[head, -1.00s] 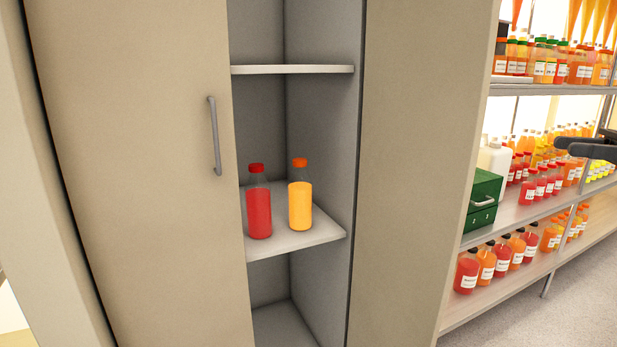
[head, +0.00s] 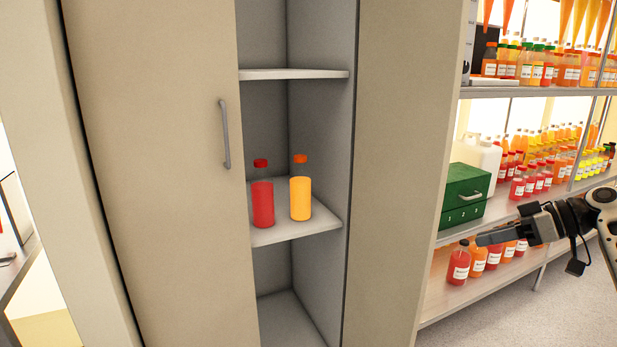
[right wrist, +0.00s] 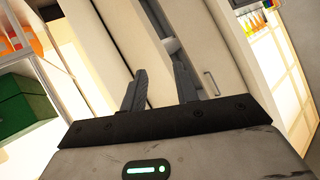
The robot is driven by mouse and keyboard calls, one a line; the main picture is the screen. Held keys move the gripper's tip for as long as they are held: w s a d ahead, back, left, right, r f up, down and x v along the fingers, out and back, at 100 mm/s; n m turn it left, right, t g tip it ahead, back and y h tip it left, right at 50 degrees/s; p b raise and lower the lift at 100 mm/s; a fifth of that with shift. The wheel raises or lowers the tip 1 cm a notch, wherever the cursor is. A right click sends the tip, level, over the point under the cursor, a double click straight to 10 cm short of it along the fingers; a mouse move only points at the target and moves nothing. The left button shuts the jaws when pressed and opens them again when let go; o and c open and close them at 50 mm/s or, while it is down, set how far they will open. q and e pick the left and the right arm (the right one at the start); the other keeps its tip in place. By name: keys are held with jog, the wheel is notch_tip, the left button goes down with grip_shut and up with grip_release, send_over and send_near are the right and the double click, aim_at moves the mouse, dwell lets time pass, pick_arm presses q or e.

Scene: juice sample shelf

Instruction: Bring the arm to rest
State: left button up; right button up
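My right gripper (head: 484,239) is at the right side of the head view, in front of the lower rack shelf and apart from the cabinet. In the right wrist view its two fingers (right wrist: 160,82) are spread with nothing between them, so it is open and empty. A bottle of red juice (head: 262,204) and a bottle of orange juice (head: 300,199) stand upright side by side on the middle shelf (head: 288,233) of the cabinet. My left gripper is in no view.
The tall cabinet's door (head: 160,190) has a grey handle (head: 225,134). On the right, a rack (head: 530,93) holds several juice bottles, a green drawer box (head: 465,190) and a white jug (head: 482,150). Floor (head: 500,322) shows clear at the lower right.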

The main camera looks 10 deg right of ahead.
jog(key=s+a+f+m+h+p, duration=0.1)
jog(key=s+a+f+h, duration=0.15)
jog(key=a+f, duration=0.4)
jog(key=s+a+f+m+g+h+p, duration=0.1)
jog(key=s+a+f+h+p, duration=0.15)
jog(key=f, duration=0.75)
jog(key=s+a+f+m+h+p, duration=0.1)
jog(key=s+a+f, duration=0.4)
jog(key=f, duration=0.4)
jog(key=s+a+t+p, duration=0.1)
jog(key=s+a+t, duration=0.1)
jog(key=s+a, duration=0.5)
pick_arm(q)
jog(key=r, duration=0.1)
jog(key=p, duration=0.1)
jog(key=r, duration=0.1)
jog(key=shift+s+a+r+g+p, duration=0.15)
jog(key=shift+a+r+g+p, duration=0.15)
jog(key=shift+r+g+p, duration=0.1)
pick_arm(e)
jog(key=s+a+r+m+t, duration=0.2)
jog(key=s+a+r+t, duration=0.1)
jog(key=s+a+r, duration=0.4)
jog(key=shift+s+a+h, duration=0.3)
jog(key=shift+s+a, duration=0.2)
jog(key=shift+a, duration=0.15)
